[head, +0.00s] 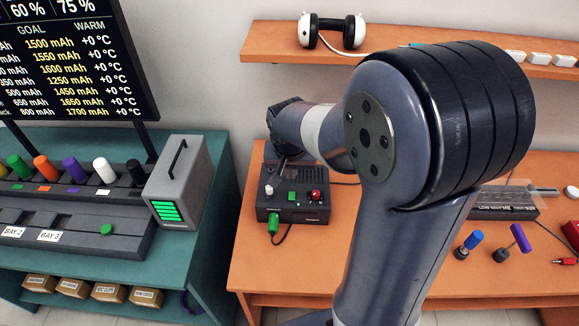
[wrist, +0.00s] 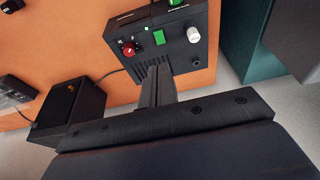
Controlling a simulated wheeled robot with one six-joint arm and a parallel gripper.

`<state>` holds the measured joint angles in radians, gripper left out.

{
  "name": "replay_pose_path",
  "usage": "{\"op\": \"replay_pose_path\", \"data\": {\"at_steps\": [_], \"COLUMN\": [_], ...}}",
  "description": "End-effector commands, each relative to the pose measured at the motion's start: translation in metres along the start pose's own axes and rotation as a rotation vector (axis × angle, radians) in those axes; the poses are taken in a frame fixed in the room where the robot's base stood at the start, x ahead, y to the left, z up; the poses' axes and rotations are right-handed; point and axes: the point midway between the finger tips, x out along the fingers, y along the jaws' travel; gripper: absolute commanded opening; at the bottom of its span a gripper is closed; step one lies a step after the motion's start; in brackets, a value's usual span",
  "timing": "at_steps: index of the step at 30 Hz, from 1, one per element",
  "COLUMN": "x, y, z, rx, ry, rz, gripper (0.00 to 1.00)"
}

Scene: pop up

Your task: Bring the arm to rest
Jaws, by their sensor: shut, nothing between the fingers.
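My gripper (head: 281,166) is at the end of my bent arm, over the rear of a dark control box (head: 292,213) on the orange bench. It is shut and empty. In the wrist view my closed fingers (wrist: 157,70) point at the slotted side of the same box (wrist: 197,48). I cannot tell whether the fingertips touch it. The box carries a red knob (head: 315,195), a green button (head: 292,197) and a white knob (head: 269,190). A green plug (head: 272,222) sits at its front. My upper arm hides the middle of the bench.
A grey case (head: 180,185) with green bars stands on the teal bench at left, beside a rack of coloured cylinders. An orange shelf (head: 275,44) with headphones (head: 331,30) hangs behind my arm. Blue-topped (head: 469,241) and purple-topped tools stand at right. A black box (wrist: 70,105) shows in the wrist view.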

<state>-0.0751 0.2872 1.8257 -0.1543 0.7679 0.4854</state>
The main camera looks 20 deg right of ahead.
Motion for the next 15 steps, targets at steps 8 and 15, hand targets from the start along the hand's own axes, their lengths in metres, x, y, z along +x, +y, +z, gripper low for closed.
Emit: {"op": "replay_pose_path", "data": {"at_steps": [8,15], "x": [0.017,0.05], "y": [0.0,0.001], "z": [-0.002,-0.007], "rx": [0.0,0.001], "ry": [-0.003,-0.004], "rz": [0.002,0.002], "gripper": [0.0,0.0]}}
